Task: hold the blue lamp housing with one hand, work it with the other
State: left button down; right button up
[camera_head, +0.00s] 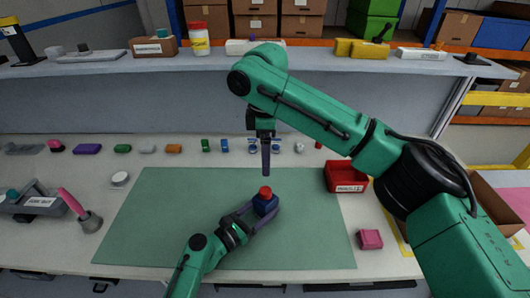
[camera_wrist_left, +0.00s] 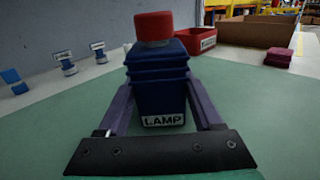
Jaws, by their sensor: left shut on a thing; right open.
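The blue lamp housing (camera_head: 264,206) stands upright on the green mat (camera_head: 160,220), with a red cap (camera_head: 265,192) on its top. In the left wrist view the housing (camera_wrist_left: 158,88) carries a label reading LAMP, and the red cap (camera_wrist_left: 154,28) sits on it. My left gripper (camera_head: 262,214) is shut on the housing, one purple finger on each side. My right gripper (camera_head: 266,172) points down above and behind the housing, apart from the cap. It is open, though its fingers overlap in the head view.
A red bin (camera_head: 345,177) and a pink block (camera_head: 369,239) lie to the right. A grey tray (camera_head: 30,200) and a pink-handled tool (camera_head: 83,212) are at the left. Several small coloured parts line the back of the table. The mat's left half is clear.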

aim_at(266, 190)
pick_arm(q)
jog(key=shift+d, duration=0.1)
pick_arm(e)
notch_tip(266, 190, down, 12)
jog(key=shift+w+d+r, duration=0.1)
grip_shut()
jog(key=shift+r, duration=3.05)
pick_arm(q)
grip_release()
jog(key=v, duration=1.2)
